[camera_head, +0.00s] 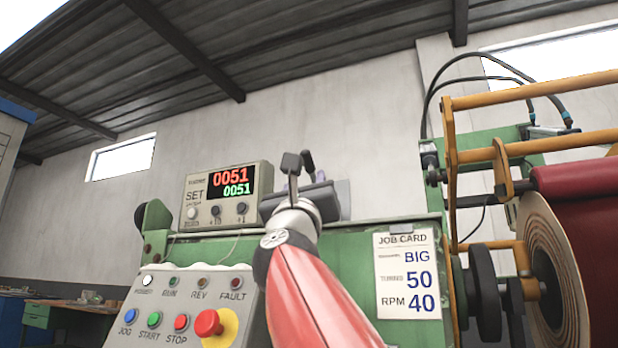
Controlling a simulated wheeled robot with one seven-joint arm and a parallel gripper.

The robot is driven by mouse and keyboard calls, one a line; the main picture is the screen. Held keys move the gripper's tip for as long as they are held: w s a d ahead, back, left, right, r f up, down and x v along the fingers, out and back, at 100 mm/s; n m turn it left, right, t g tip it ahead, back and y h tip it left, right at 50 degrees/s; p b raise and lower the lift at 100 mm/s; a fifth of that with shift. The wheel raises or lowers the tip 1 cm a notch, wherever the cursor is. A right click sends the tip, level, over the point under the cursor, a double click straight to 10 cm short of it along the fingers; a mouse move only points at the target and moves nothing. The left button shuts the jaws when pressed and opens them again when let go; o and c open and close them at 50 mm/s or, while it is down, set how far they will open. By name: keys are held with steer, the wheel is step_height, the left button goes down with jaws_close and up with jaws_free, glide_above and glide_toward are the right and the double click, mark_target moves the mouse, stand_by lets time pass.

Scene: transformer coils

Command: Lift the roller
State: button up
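On the right, a yellow-orange frame (452,150) carries long yellow bars (540,88) above a large coil with a dark red outer surface (585,190) and tan layered end (548,270). I cannot tell for certain which part is the roller. My red arm reaches up from the bottom middle. My gripper (298,163) is at its end, in front of a dark grey block (325,198) on top of the green machine, left of the yellow frame. A dark finger or lever shows beside it; I cannot tell which, nor whether the gripper holds anything.
A counter box (228,196) reading 0051 stands left of my gripper. Below it is a button panel (185,305) with a red emergency knob (208,323). A job card (407,275) reads BIG, 50, 40. Black hoses (455,65) arch over the right side.

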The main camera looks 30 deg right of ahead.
mark_target(309, 168)
steer(key=p+x, duration=0.4)
steer(key=x, duration=0.2)
steer(key=shift+r, duration=0.25)
steer(key=shift+w+d+r, duration=0.25)
steer(key=shift+w+r, duration=0.05)
steer(key=shift+w, duration=0.05)
jaws_close()
